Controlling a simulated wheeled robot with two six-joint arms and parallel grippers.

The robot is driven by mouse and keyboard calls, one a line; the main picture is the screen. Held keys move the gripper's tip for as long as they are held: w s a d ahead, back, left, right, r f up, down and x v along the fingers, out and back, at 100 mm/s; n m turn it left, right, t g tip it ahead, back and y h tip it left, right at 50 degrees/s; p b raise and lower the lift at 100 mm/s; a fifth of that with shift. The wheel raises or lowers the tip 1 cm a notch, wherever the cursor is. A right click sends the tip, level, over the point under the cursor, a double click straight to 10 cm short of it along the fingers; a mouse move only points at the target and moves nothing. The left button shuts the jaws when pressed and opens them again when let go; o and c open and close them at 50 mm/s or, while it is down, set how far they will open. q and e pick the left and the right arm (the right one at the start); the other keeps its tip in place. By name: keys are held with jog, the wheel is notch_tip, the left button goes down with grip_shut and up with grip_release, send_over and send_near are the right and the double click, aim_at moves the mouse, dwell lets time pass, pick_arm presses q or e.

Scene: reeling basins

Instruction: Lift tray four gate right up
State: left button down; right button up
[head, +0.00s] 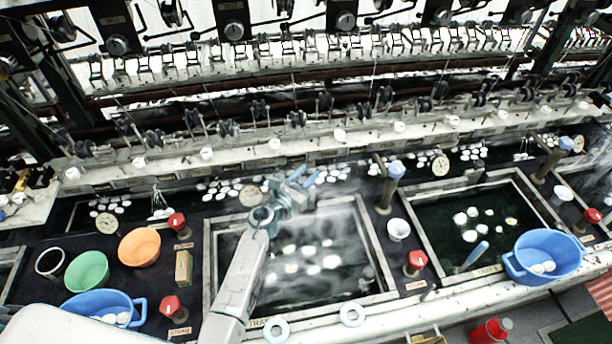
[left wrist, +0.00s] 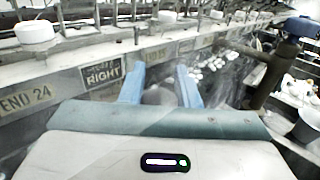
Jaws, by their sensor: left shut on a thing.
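My left gripper (head: 302,178) reaches over the far edge of the middle basin tray (head: 372,240) in the head view. The tray holds dark water with several white cocoons and a label starting "TRAY" on its front edge; its number is hidden or unreadable. In the left wrist view the blue fingers (left wrist: 160,84) are shut on a grey rounded thing (left wrist: 160,95), seemingly the right gate's handle. It is mostly hidden. A dark sign reading "RIGHT" (left wrist: 101,74) is on the wall just left of the fingers. My right gripper is not in view.
A metal post with a blue top (head: 392,180) stands right of the gripper. A blue basin (head: 545,255), green bowl (head: 86,271) and orange bowl (head: 139,247) stand on the bench. Red knobs (head: 414,263) line the front. A rail with white buttons (head: 340,135) runs behind.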

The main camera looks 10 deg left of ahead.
pick_arm(q)
jog(key=c, duration=1.1)
grip_release()
jog(key=shift+f, duration=0.15)
jog(key=shift+c, duration=0.2)
jog(key=shift+o, duration=0.3)
jog(key=shift+s+a+f, duration=0.1)
jog(key=shift+s+a, duration=0.1)
jog(key=shift+s, duration=0.25)
jog(key=b+v, duration=0.1)
jog(key=v, duration=0.9)
jog(key=shift+b, duration=0.4)
jog(key=shift+w, duration=0.1)
